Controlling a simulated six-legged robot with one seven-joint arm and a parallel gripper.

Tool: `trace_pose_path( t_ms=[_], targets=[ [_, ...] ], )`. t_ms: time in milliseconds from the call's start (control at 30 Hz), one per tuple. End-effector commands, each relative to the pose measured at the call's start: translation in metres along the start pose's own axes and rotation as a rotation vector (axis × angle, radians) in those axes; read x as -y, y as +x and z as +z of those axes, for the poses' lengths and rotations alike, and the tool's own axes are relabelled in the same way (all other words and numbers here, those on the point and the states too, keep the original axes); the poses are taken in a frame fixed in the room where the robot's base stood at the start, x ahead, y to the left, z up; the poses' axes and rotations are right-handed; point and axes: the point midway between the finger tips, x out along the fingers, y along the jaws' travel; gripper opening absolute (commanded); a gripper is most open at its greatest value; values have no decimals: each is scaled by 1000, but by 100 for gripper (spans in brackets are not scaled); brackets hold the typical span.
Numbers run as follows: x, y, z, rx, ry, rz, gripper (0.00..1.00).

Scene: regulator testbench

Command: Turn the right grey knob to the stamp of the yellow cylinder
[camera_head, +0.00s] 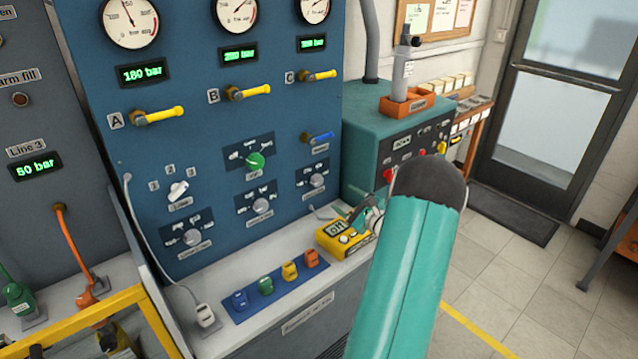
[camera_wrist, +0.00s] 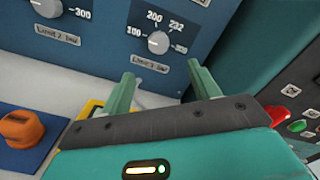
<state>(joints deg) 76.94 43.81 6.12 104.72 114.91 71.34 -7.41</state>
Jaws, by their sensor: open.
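The right grey knob (camera_head: 317,181) is on the blue panel, at the lower right. In the wrist view the same knob (camera_wrist: 159,42) sits between marks reading 100, 200, about 232 and 300, above a label that seems to read "Limit 3 bar". In the head view my teal arm hides most of the gripper. I cannot make out a yellow cylinder or its stamp in either view.
The middle grey knob (camera_head: 262,206) and left grey knob (camera_head: 193,237) are on the same panel. A yellow meter (camera_head: 343,236) stands on the ledge below, right of a blue strip with coloured plugs (camera_head: 290,271). A teal cabinet (camera_head: 372,104) flanks the panel's right side.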

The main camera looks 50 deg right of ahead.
Motion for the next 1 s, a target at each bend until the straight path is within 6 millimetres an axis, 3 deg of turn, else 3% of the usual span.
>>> trace_pose_path(
  t_ms=[400,600,1000],
  targets=[
    [-3,84,2,5,-1,6,61],
    [-3,113,2,4,0,6,61],
    [-2,122,2,3,0,4,59]
  ],
)
